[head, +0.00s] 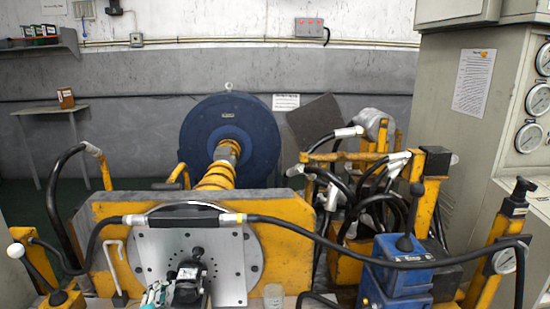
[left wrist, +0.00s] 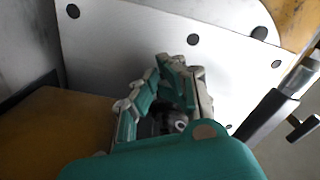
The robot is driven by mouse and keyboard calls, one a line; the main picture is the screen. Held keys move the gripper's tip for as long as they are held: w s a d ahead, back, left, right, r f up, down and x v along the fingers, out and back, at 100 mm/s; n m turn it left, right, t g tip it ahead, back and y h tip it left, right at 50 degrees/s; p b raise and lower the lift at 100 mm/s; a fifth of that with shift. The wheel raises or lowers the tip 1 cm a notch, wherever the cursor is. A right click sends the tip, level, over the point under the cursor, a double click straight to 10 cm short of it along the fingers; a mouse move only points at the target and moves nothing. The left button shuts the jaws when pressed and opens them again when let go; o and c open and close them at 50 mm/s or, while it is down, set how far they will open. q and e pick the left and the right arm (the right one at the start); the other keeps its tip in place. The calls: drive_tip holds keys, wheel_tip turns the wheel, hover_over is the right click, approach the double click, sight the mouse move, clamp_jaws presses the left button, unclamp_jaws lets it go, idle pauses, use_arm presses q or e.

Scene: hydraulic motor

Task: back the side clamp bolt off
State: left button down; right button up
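The grey metal plate (head: 150,258) is fixed upright to the yellow frame, and it fills much of the left wrist view (left wrist: 110,50). A black hydraulic motor (head: 188,284) sits in front of the plate at the bottom of the head view. My left gripper (head: 155,295), teal and grey, is just left of the motor, partly cut off by the frame edge. In the left wrist view its fingers (left wrist: 168,85) are at a dark round part with a pale ring (left wrist: 180,125). I cannot tell whether they grip it or whether it is the side clamp bolt. My right gripper is not in view.
A black hose (head: 370,256) arches across the front, over the plate's top. A blue valve block (head: 400,265) and several hoses crowd the right. A white hook-shaped handle (head: 115,265) stands left of the plate. A gauge cabinet (head: 465,120) stands far right.

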use_arm(q)
drive_tip(key=shift+d+r, duration=0.25)
drive_tip(key=shift+d, duration=0.1)
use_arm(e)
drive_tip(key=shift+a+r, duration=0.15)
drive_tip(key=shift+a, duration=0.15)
use_arm(q)
drive_tip(key=shift+a+f, duration=0.15)
drive_tip(key=shift+a, duration=0.1)
drive_tip(key=s+p, duration=0.3)
drive_tip(key=s, duration=0.3)
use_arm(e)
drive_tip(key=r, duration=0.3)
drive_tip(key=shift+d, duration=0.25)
use_arm(q)
drive_tip(key=shift+f, duration=0.15)
